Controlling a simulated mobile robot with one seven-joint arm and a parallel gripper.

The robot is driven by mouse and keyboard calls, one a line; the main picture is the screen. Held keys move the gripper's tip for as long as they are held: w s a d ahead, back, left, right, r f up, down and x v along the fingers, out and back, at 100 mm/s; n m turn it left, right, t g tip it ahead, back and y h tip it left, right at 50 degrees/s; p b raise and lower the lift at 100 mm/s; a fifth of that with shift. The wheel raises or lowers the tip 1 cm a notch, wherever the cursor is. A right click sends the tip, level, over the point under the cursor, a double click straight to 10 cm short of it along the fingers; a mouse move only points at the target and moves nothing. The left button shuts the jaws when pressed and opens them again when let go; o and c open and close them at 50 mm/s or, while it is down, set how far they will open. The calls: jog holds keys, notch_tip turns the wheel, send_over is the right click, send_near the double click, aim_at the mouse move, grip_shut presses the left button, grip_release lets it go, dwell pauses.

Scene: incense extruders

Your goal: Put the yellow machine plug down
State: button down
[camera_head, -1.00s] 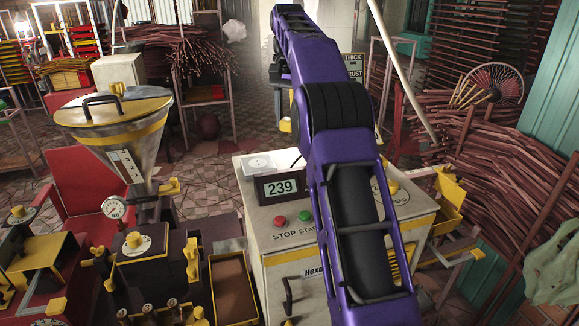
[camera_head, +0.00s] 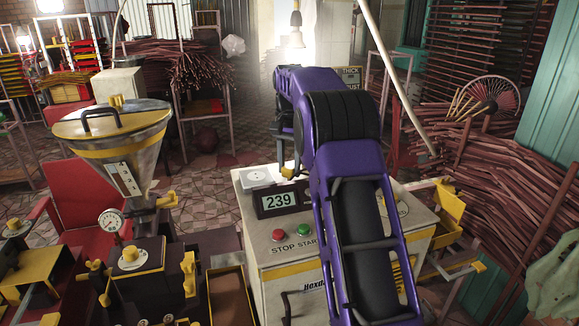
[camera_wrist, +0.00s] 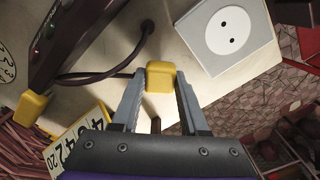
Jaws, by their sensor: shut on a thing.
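The yellow machine plug (camera_wrist: 160,77) sits between the two grey fingers of my gripper (camera_wrist: 160,84) in the wrist view, and the jaws are shut on it. A dark cable (camera_wrist: 95,78) runs left from the plug, near a hole in the pale machine top (camera_wrist: 208,90). I cannot tell whether the plug touches that top. In the head view the plug (camera_head: 289,172) shows small at the machine's back edge, beside my arm. A white two-hole socket (camera_wrist: 228,32) lies right of the plug in the wrist view; it also shows in the head view (camera_head: 258,177).
A metal funnel (camera_head: 120,145) stands at left. Incense stick bundles (camera_head: 500,190) crowd the right. Another yellow block (camera_wrist: 31,105) is at left in the wrist view.

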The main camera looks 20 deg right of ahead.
aim_at(290, 166)
jog(key=shift+f, duration=0.6)
jog(key=shift+c, duration=2.1)
grip_release()
jog(key=shift+r, duration=0.15)
notch_tip(290, 166, up, 13)
jog(key=shift+p, duration=0.3)
